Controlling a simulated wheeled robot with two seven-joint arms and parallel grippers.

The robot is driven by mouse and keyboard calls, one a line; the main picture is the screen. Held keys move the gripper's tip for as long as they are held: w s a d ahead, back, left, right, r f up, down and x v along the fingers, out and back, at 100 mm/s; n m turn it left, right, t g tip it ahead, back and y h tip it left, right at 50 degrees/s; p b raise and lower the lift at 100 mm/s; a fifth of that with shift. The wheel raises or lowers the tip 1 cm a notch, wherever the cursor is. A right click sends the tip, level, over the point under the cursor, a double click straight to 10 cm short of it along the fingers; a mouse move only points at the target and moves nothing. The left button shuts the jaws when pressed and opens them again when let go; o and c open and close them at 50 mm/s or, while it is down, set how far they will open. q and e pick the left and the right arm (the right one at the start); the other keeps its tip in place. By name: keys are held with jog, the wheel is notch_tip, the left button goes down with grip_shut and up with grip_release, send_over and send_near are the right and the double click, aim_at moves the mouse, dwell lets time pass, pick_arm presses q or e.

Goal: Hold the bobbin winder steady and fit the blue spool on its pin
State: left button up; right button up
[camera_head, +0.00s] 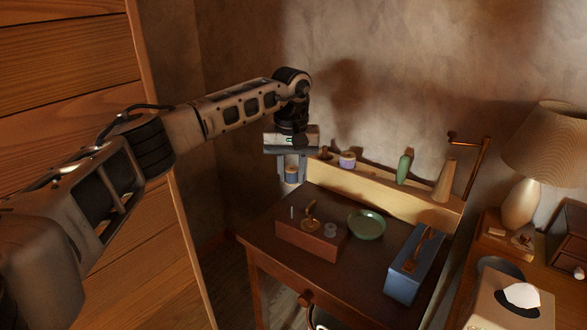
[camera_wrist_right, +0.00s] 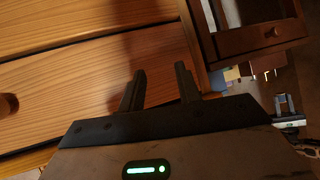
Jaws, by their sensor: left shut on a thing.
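The bobbin winder (camera_head: 312,243) is a reddish-brown box on the dark table, with a thin pale upright pin (camera_head: 292,212) at its left end, a brass piece in the middle and a grey spool-like part at its right. The pin is bare. My left gripper (camera_head: 291,180) points down, shut on a small spool, which I take as the blue spool (camera_head: 291,174); its colour is hard to tell in shadow. It is above and a little behind the winder, apart from the pin. My right gripper (camera_wrist_right: 161,72) is open and empty, away from the winder.
A green dish (camera_head: 366,224) and a blue box with a handle (camera_head: 413,265) stand right of the winder. Behind is a pale rack (camera_head: 385,192) with a lilac spool (camera_head: 347,159), a green cone and a tan cone. Wooden cabinet fronts (camera_wrist_right: 80,80) are near my right gripper.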

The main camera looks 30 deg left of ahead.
aim_at(292, 185)
pick_arm(q)
jog(key=shift+r+p, duration=0.1)
jog(key=shift+p, duration=0.25)
jog(key=shift+s+f, duration=0.1)
jog(key=shift+f, duration=0.2)
jog(key=shift+f+b, duration=0.9)
jog(key=shift+f, duration=0.45)
jog(key=shift+f+b, duration=0.45)
jog(key=shift+f, duration=0.8)
pick_arm(e)
jog(key=shift+w+a+f, duration=0.1)
jog(key=shift+a+f, duration=0.1)
jog(key=shift+f, duration=0.2)
